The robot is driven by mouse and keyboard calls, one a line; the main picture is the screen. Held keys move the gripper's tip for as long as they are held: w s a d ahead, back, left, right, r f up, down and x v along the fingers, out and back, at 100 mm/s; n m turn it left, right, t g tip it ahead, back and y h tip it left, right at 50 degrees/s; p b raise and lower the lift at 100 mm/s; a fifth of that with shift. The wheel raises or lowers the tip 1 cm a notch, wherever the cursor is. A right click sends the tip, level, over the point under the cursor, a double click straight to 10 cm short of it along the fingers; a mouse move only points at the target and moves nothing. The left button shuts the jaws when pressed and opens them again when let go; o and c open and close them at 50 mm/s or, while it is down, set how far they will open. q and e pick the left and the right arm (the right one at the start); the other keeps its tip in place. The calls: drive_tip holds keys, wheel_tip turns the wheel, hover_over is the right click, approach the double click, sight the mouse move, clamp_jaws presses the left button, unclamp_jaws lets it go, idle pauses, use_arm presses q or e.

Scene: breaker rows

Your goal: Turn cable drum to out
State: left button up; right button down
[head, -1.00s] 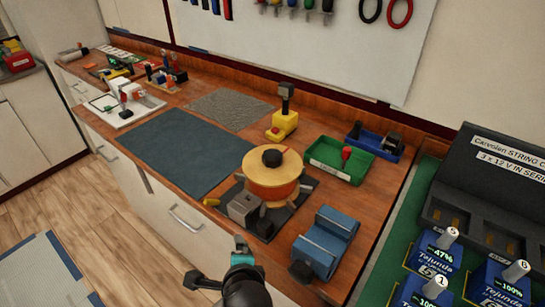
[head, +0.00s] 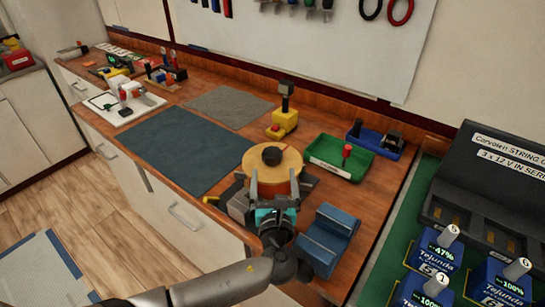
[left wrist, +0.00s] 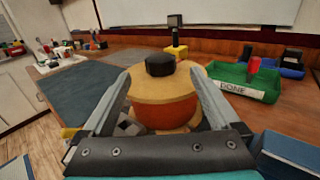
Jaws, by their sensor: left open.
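The cable drum (head: 272,164) stands on the wooden bench, with a tan round top, an orange body and a black knob (head: 271,155) on top. In the left wrist view the drum (left wrist: 165,112) and its black knob (left wrist: 160,64) are straight ahead, framed by the fingers. My left gripper (head: 274,185) is open at the near side of the drum, one finger to each side in the picture. I cannot tell whether the fingers touch it. The gripper hides the drum's lower front and much of its base. My right gripper is not in view.
A blue block-shaped stand (head: 328,238) is close on the right. A green tray (head: 340,160) labelled DONE holds a red-topped item. A yellow device (head: 283,122) stands behind. A dark mat (head: 168,150) leaves free room on the left. A battery rack (head: 490,200) stands far right.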

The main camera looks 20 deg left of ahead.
sight(273, 159)
use_arm(q)
drive_tip(key=b+x, duration=0.1)
drive_tip(key=x, duration=0.7)
clamp_jaws()
idle(0.7)
